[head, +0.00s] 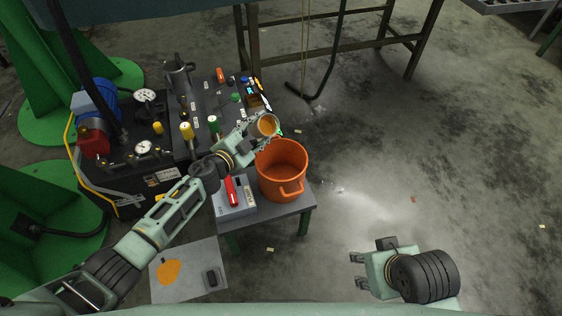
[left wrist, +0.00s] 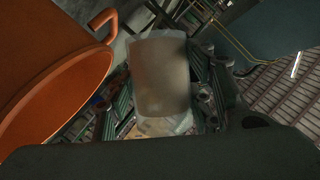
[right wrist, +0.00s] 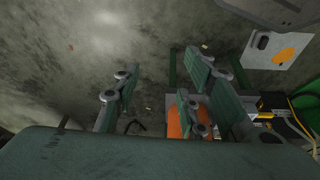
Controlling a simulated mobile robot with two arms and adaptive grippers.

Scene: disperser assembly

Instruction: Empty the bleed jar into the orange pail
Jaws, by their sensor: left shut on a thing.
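My left gripper (head: 258,124) is shut on the bleed jar (head: 268,126), a small translucent jar with an amber-brown round end facing the head camera. The jar is tilted and held just above the back-left rim of the orange pail (head: 283,178). In the left wrist view the cloudy jar (left wrist: 160,75) sits between the fingers, and the pail (left wrist: 55,75) is close on the left. No pouring stream shows, and I cannot tell how much is in the jar. The pail stands upright on a small grey table. My right gripper (head: 359,270) is open and empty, well right of the pail.
A grey box with a red-handled tool (head: 232,192) sits left of the pail on the table (head: 300,201). The black machine panel (head: 206,125) with gauges and knobs stands behind. A sheet with an orange patch (head: 190,283) lies low on the left.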

